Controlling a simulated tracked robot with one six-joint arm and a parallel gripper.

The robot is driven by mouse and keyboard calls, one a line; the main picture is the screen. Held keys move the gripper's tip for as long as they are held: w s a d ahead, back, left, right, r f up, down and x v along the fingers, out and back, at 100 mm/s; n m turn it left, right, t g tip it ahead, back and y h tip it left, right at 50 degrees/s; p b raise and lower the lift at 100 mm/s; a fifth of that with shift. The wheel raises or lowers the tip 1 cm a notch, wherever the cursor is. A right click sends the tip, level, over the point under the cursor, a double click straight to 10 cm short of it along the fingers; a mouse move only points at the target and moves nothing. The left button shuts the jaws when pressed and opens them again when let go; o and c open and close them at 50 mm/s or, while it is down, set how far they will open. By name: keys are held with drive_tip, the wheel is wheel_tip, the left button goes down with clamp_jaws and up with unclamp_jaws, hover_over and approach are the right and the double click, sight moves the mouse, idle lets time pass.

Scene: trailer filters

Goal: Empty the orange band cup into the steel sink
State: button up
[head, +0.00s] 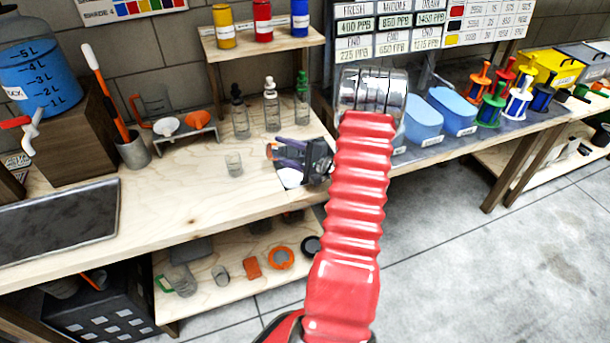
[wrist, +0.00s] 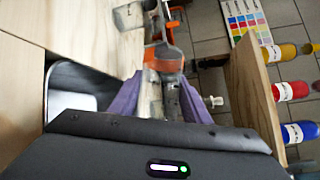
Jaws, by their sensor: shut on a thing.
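My gripper (head: 284,154) has purple fingers and is shut, low over the bench's right part. A small orange piece at its fingertips (head: 270,152) looks like the band of the orange band cup; fingers hide most of it. In the wrist view, my gripper (wrist: 157,88) has a clear, partly blurred shape between its fingers, with orange beyond it; the cup's tilt and contents cannot be told. The steel sink (head: 290,179) is a pale opening in the bench just below my gripper, partly covered by it. In the wrist view the sink (wrist: 75,85) lies left of the fingers.
A clear cup (head: 233,163) stands on the bench left of my gripper. Dropper bottles (head: 271,110) stand behind it. A funnel rack (head: 185,132) and a beaker with an orange handle (head: 152,103) are farther left. A raised shelf (head: 265,47) carries coloured bottles. The bench front is clear.

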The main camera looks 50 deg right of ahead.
drive_tip(key=shift+s+d+r+m+t, duration=0.2)
drive_tip(key=shift+d+r+m+t, duration=0.25)
drive_tip(key=shift+m, duration=0.2)
drive_tip(key=shift+s+d+r+m+t, duration=0.2)
drive_tip(key=shift+d+r+m+t, duration=0.1)
drive_tip(key=shift+r+m+t, duration=0.25)
idle(1.4)
drive_tip(key=shift+s+d+r+m+t, duration=0.2)
drive_tip(key=shift+d+m, duration=0.1)
drive_tip(key=shift+m, duration=0.25)
drive_tip(key=shift+s+d+r+m+t, duration=0.1)
drive_tip(key=shift+d+m+t, duration=0.15)
drive_tip(key=shift+m, duration=0.3)
idle(0.5)
idle(0.8)
drive_tip(key=shift+w+a+f+n+g, duration=0.1)
drive_tip(key=shift+w+a+n+g, duration=0.15)
drive_tip(key=shift+n, duration=0.15)
drive_tip(key=a+f+n+g, duration=0.1)
drive_tip(key=a+n+g, duration=0.1)
drive_tip(key=n, duration=0.1)
drive_tip(key=shift+w+f, duration=0.4)
drive_tip(key=shift+w+a+f+n+g, duration=0.1)
drive_tip(key=shift+a+f+n+g, duration=0.25)
drive_tip(key=shift+f+n, duration=0.3)
